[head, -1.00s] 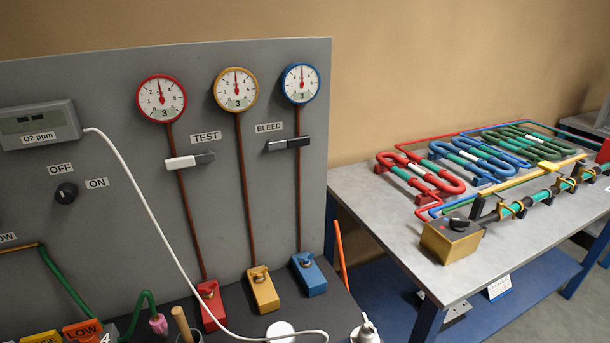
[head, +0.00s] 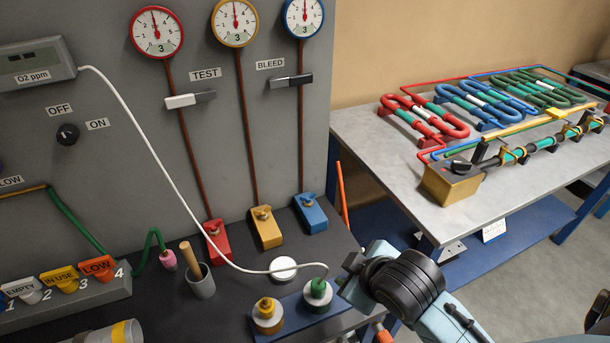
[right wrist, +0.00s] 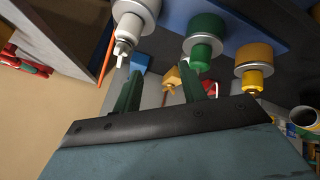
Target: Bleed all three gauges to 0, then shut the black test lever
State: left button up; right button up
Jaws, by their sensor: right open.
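A white-handled lever (head: 187,100) sits below the TEST label and a black-handled lever (head: 295,82) below the BLEED label. My right gripper (head: 348,282) is open and empty, in front of the blocks and apart from them. The right wrist view shows its dark green fingers (right wrist: 160,88) with the yellow block between them in the background. My left gripper is out of view.
Green-topped (head: 318,293) and yellow-topped (head: 268,314) cylinders stand on a blue plate close by my right gripper. A white hose (head: 160,180) crosses before the panel. A cup with a wooden handle (head: 200,282) stands left. A coil table (head: 380,160) is at right.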

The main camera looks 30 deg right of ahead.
jog(key=w+d+r+n+t, duration=0.3)
jog(key=w+r+n+t, duration=0.3)
jog(key=w+r, duration=0.6)
jog(key=n+t, duration=0.4)
jog(key=n, duration=0.1)
send_near(303, 80)
jog(key=w, duration=0.9)
jog(key=shift+d+f+p, duration=0.15)
jog(key=shift+p, duration=0.15)
jog(key=shift+c, duration=0.3)
grip_shut()
